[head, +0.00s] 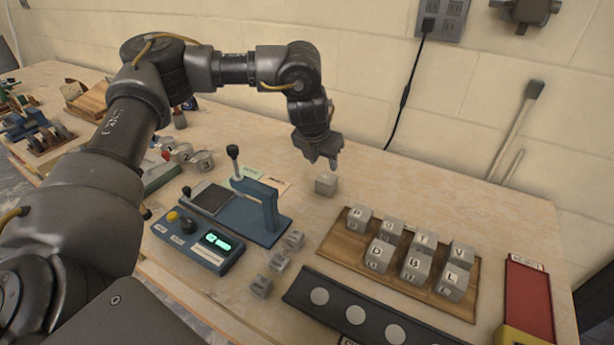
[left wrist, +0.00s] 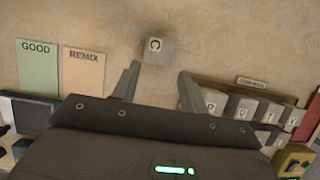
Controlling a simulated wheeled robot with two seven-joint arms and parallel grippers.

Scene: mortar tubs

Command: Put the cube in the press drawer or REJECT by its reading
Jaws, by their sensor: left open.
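A small grey cube (head: 326,184) sits alone on the bench behind the wooden tray. In the left wrist view the cube (left wrist: 157,50) shows a dark round mark on its pale top, just beyond the fingertips. My left gripper (head: 322,160) is open and empty, pointing down just above the cube. Its two fingers also show in the left wrist view (left wrist: 156,82). A blue press (head: 262,212) with a black-knobbed lever stands left of the cube. A blue box with a lit green display (head: 217,242) stands in front; its reading is illegible. My right gripper is out of view.
A wooden tray (head: 330,246) holds several lettered cubes. A dark strip with pale round spots (head: 335,307) lies in front. Green GOOD (left wrist: 37,65) and orange REMIX (left wrist: 84,72) cards lie by the press. Small grey blocks (head: 262,285) lie near the box.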

